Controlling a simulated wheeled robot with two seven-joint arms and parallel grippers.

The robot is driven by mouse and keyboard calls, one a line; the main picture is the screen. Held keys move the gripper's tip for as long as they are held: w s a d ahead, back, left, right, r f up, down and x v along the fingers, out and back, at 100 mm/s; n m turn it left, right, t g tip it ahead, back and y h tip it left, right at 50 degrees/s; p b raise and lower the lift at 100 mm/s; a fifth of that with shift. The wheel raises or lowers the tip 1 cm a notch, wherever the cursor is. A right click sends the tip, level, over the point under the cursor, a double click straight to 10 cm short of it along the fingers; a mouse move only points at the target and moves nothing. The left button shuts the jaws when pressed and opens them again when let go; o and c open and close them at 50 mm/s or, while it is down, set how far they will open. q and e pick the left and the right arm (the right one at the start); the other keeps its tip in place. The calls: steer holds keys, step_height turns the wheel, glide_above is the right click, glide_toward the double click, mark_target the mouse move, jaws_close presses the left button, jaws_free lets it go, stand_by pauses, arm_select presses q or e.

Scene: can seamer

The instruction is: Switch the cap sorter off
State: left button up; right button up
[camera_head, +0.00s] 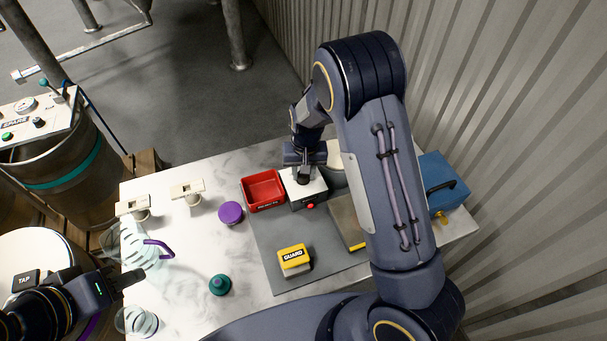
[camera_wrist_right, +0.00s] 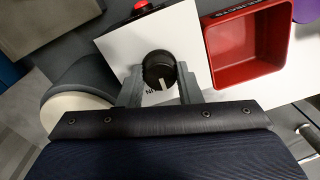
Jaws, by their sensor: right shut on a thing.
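The cap sorter (camera_head: 310,192) looks to be the white-topped box with dark sides and a red button (camera_head: 310,206), beside the red tray. In the right wrist view its white top (camera_wrist_right: 190,32) carries a round black knob (camera_wrist_right: 160,70) with a pale pointer line; lettering beside it is partly hidden. My right gripper (camera_wrist_right: 160,84) reaches down over the box, its two fingers shut on the knob from either side. In the head view my right gripper (camera_head: 304,172) covers part of the box. My left gripper (camera_head: 128,279) is at the lower left, near clear glasses; its finger gap is unclear.
A red tray (camera_head: 263,190) adjoins the box. A yellow GUARD block (camera_head: 293,260), purple lid (camera_head: 231,212) and teal-green knobbed piece (camera_head: 220,285) stand on the table. A blue case (camera_head: 443,182) is at right, near the corrugated wall.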

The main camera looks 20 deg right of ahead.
steer(key=n+b, duration=0.1)
steer(key=n, duration=0.2)
steer(key=shift+f+n+b, duration=0.1)
steer(key=shift+n+b, duration=0.2)
steer(key=shift+b, duration=0.05)
steer(key=shift+n+b, duration=0.55)
steer(key=shift+n, duration=0.85)
steer(key=o, duration=1)
steer(key=shift+c, duration=0.2)
step_height(320, 180, up, 8)
steer(key=shift+d+r+b, duration=0.1)
steer(key=shift+d+b, duration=0.05)
steer(key=shift+b, duration=0.2)
steer(key=shift+w, duration=0.1)
